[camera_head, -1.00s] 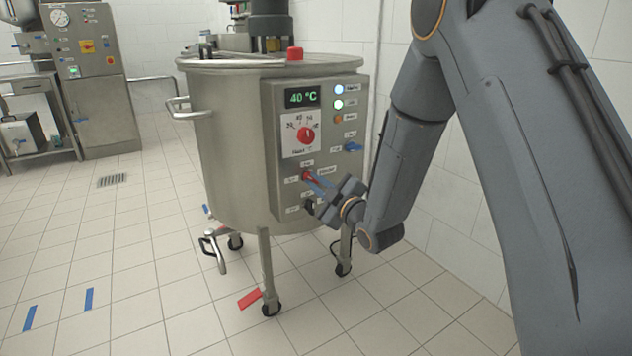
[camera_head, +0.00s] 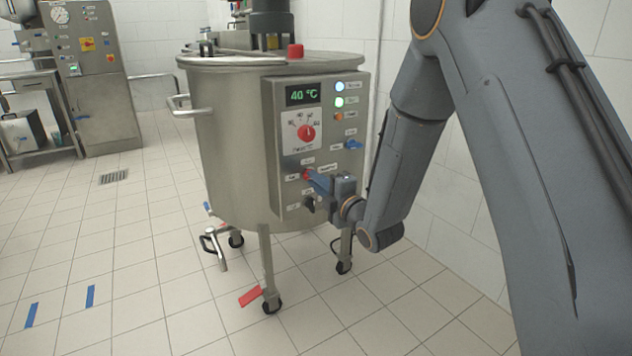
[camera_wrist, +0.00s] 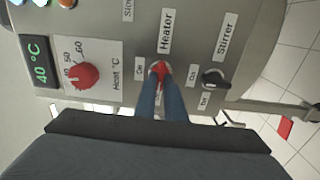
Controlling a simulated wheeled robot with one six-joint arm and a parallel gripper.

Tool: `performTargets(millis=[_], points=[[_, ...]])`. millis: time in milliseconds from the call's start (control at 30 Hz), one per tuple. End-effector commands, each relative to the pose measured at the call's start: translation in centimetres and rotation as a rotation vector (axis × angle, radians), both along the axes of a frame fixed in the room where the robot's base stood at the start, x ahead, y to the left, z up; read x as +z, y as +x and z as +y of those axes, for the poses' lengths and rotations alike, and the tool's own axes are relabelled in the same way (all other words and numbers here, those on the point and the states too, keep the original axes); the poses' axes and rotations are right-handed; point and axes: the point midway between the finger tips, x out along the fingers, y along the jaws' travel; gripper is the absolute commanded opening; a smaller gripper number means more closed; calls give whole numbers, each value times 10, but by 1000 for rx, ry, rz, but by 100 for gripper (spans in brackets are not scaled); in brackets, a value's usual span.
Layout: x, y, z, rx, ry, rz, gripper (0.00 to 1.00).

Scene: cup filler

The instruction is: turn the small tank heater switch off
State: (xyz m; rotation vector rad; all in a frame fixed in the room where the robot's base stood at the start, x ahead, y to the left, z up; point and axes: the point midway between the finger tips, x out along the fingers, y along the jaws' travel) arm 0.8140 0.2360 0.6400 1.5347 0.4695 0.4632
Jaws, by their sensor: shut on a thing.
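The small tank (camera_head: 235,145) stands on casters with a control panel on its front. Its heater switch is a small red knob (camera_head: 307,174), which also shows under the "Heater" label in the wrist view (camera_wrist: 160,66). My gripper (camera_head: 317,181) is at this knob, its two blue fingers (camera_wrist: 160,76) on either side of it and shut on it. The fingers cover part of the knob, so its exact pointing is hard to tell. An "On" label is beside it in the wrist view. The display (camera_head: 302,94) reads 40 °C.
The black stirrer switch (camera_wrist: 215,78) sits close beside the heater switch. A lit lamp (camera_head: 338,117) shows orange. The wall is close behind my arm.

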Motion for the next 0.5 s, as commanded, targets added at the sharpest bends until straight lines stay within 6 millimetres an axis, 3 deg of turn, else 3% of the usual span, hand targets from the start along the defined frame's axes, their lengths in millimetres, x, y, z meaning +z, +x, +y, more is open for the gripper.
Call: performTargets(millis=[500], points=[[-1,-1,0,1,-27,-15,0]])
